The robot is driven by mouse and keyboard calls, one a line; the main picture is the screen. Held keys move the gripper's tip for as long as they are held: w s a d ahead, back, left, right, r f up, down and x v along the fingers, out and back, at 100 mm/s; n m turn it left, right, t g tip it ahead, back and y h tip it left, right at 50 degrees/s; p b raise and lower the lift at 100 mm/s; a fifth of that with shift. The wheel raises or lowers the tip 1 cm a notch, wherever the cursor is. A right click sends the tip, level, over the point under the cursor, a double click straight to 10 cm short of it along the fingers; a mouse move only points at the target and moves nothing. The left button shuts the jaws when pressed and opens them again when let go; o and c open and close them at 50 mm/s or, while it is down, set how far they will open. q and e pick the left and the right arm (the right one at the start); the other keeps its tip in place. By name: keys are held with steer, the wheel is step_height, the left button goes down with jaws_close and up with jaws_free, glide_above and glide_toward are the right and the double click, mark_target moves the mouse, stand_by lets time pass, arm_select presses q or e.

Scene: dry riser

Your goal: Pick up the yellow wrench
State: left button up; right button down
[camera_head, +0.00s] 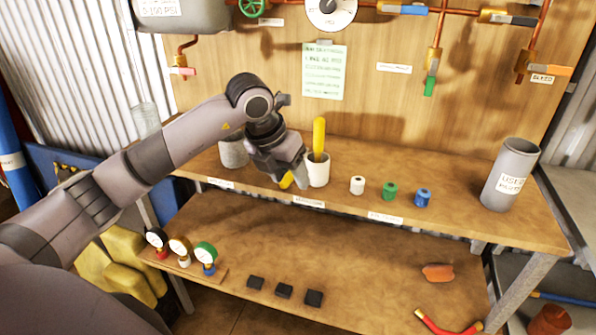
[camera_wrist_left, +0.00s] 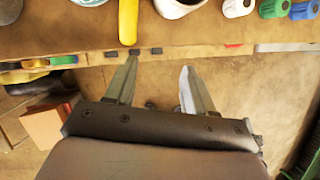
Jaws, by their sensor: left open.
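A yellow bar (camera_wrist_left: 128,22) lies on the upper bench with its near end at the front edge, left of a white cup; in the head view a short yellow piece (camera_head: 287,180) shows beside my left gripper, the rest hidden behind it. A second yellow handle (camera_head: 319,138) stands upright in the white cup (camera_head: 318,172). Neither shows a wrench head, so I cannot tell which is the wrench. My left gripper (camera_head: 298,178) is open and empty at the bench edge; in the left wrist view its left fingertip is just below the bar's end, apparently apart.
White, green (camera_head: 389,191) and blue (camera_head: 422,197) caps stand right of the cup. A grey container (camera_head: 233,152) is behind the arm and a tall grey cylinder (camera_head: 510,174) at right. Below, the lower shelf (camera_head: 350,262) holds gauges (camera_head: 181,250) and black blocks (camera_head: 284,291).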

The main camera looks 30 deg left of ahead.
mark_target(285, 179)
arm_select(q)
steer(key=shift+n+y, duration=0.4)
steer(key=shift+y, duration=0.4)
steer(key=shift+w+a+f+p, duration=0.15)
steer(key=shift+w+a+f, duration=0.85)
steer(key=shift+f, duration=0.1)
steer(key=shift+w+a+f+p, duration=0.15)
steer(key=shift+w+a+f, duration=0.75)
steer(key=shift+w+f, duration=0.15)
jaws_close()
